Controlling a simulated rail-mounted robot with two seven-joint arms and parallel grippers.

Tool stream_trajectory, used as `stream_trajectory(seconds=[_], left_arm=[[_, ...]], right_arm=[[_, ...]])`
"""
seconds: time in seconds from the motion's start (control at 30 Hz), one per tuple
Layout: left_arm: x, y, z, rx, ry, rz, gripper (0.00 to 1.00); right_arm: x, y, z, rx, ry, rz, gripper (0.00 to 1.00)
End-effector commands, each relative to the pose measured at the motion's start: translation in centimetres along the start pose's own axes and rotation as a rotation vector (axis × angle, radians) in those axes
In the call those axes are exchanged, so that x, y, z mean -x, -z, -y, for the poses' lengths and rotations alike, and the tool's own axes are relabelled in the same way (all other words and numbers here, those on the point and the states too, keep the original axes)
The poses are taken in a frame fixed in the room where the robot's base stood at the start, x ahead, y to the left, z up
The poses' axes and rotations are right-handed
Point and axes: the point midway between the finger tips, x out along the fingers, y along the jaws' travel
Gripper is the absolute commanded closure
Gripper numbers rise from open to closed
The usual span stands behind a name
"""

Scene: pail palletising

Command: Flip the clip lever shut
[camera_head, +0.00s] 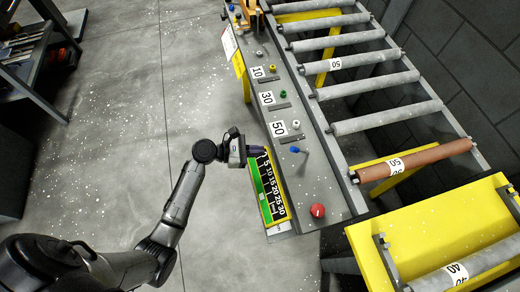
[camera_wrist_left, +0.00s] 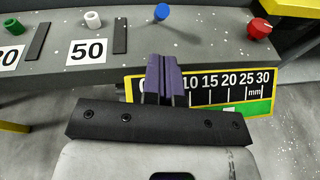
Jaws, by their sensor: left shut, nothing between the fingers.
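My left gripper (camera_head: 257,150) is shut and empty at the upper end of the scale plate (camera_head: 268,190), by its low numbers. In the left wrist view its purple fingertips (camera_wrist_left: 161,72) are pressed together in front of the plate (camera_wrist_left: 215,90) and hide part of its 0 to 5 end; contact cannot be told. I cannot pick out the clip lever for certain. A blue-knobbed lever (camera_head: 295,149) stands on the grey panel just right of the fingers; its knob (camera_wrist_left: 161,12) is beyond the fingertips in the left wrist view. My right gripper is not in view.
The grey panel (camera_head: 335,185) carries a red knob (camera_head: 317,210), a green knob (camera_head: 283,94) and labels 10, 30 and 50. A roller conveyor (camera_head: 372,83) and yellow stand (camera_head: 425,235) lie to the right. Open floor (camera_head: 120,120) lies left.

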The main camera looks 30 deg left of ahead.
Motion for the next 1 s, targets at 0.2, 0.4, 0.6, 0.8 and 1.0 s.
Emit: stream_trajectory(seconds=[0.2,0.4,0.6,0.8,1.0], left_arm=[[-3.7,0.1,0.0,-0.001,0.001,0.002,1.00],[-6.2,0.1,0.0,-0.001,0.000,0.000,1.00],[-7.4,0.1,0.0,-0.001,0.000,-0.001,1.00],[-7.7,0.0,0.0,-0.001,0.000,-0.001,1.00],[-7.7,0.0,0.0,-0.001,0.000,-0.001,1.00]], right_arm=[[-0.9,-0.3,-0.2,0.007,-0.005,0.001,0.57],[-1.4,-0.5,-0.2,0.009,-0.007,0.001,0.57],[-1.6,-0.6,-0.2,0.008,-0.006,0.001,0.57],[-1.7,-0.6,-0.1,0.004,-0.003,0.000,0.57],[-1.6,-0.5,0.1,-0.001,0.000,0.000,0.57]])
